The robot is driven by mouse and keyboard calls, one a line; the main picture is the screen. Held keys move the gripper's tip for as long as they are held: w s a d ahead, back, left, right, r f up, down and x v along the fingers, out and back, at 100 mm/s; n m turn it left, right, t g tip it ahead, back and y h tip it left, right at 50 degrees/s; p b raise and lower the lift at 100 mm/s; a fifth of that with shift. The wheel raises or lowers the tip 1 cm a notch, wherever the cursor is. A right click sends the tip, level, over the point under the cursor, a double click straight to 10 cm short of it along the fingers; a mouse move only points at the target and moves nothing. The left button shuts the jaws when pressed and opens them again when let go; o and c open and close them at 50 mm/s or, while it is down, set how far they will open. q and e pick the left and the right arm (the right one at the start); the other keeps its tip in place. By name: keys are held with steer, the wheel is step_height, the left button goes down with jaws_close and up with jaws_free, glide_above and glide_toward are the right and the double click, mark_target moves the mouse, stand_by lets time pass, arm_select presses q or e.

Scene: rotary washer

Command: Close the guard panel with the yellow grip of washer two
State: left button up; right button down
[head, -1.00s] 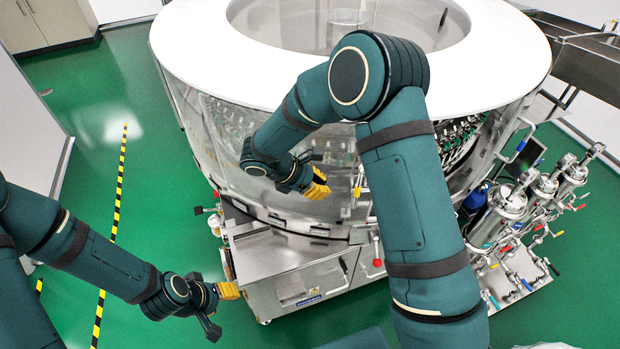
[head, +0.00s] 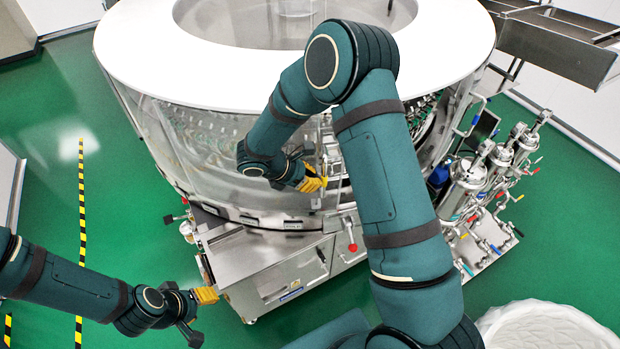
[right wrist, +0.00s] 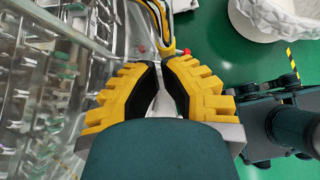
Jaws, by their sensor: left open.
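Washer two's yellow grip is a looped handle with black inner faces (right wrist: 158,22) in the right wrist view. My right gripper (right wrist: 161,63) has its fingertips right at the lower end of this grip; whether they press on it is unclear. In the head view my right gripper (head: 320,181) is in front of the clear curved guard panel (head: 175,135), by its upright edge. My arm hides part of that edge, so how far the panel stands open is unclear. My left gripper (head: 206,312) is open and empty, low beside the steel cabinet.
The steel cabinet (head: 262,262) juts out below the panel, with a red knob (head: 352,246) near it. Filter housings and pipes (head: 470,190) stand at the right. A white ribbed tub (head: 545,330) is at the lower right.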

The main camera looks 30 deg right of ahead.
steer(key=s+d+n+t, duration=0.1)
steer(key=s+d, duration=0.1)
steer(key=d, duration=2.1)
steer(key=s+d+n+t+b, duration=0.1)
steer(key=s+d+n, duration=0.1)
steer(key=d, duration=2.1)
steer(key=shift+s+r+t, duration=0.2)
steer(key=shift+s+t, duration=0.1)
steer(key=shift+s, duration=0.5)
steer(key=shift+d+f, duration=0.1)
steer(key=shift+d, duration=0.1)
steer(key=shift+a+f, duration=0.1)
